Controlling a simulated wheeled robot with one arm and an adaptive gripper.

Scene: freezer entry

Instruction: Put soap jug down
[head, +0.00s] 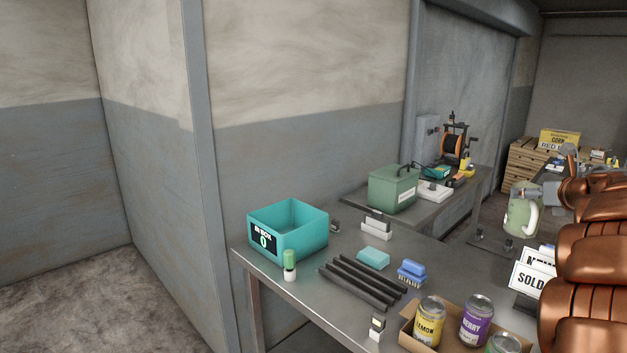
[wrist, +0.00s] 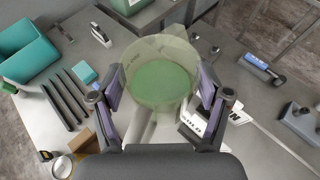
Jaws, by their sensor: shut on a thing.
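The soap jug (head: 523,208) is a pale green, see-through jug with a whitish handle, at the right of the head view and upright there. In the wrist view the jug (wrist: 160,75) fills the middle, with darker green inside. My gripper (wrist: 159,90) is shut on the jug, one finger on each side of it. In the head view my copper-coloured arm comes in from the right and partly hides the gripper. I cannot tell whether the jug's base touches the grey metal table (head: 310,262) or hangs above it.
A teal bin (head: 290,238), dark bars (head: 362,283), a teal sponge (head: 373,258), a blue brush (head: 411,272) and a cardboard box of cans (head: 410,338) occupy the table. Sold signs (head: 531,279) stand near my arm. A green case (head: 393,188) sits behind. Bare tabletop shows right of the sponge.

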